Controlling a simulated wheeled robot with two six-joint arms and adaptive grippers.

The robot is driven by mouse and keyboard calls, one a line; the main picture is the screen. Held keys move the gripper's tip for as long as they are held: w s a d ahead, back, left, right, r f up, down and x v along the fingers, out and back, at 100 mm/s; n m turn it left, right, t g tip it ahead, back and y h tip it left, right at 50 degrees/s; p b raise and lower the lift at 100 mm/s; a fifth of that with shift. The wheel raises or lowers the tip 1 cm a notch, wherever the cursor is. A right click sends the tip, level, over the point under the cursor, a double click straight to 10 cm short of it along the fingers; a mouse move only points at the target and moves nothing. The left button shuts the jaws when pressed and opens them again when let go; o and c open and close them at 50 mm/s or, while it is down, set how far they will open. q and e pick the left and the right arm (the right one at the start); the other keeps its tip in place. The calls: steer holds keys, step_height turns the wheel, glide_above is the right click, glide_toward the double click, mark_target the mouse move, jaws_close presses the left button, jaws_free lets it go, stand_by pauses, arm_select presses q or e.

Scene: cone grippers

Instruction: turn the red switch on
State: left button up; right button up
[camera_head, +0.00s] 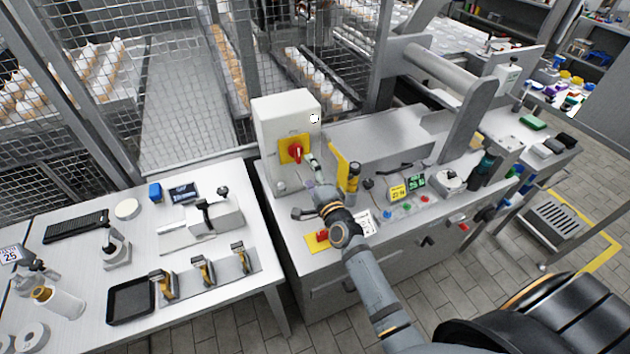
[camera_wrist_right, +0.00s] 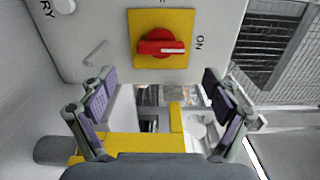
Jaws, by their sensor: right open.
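The red switch (camera_head: 295,152) is a rotary knob on a yellow plate, on the front of a white box (camera_head: 283,117). In the right wrist view the red knob (camera_wrist_right: 160,47) is ahead of the fingers, at the upper middle. Its bar lies sideways there, one end toward the lettering "ON" at the plate's right edge. My right gripper (camera_head: 313,168) is close to the box, just right of and below the knob. My left gripper is not in view.
A yellow bracket (camera_head: 340,165) stands just right of my right gripper. A grey machine bench (camera_head: 310,265) holds buttons and displays. A white table (camera_head: 85,210) with tools stands at left. Wire mesh fencing (camera_head: 190,90) rises behind the box.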

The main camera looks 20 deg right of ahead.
steer(key=s, duration=0.5)
stand_by(0.3)
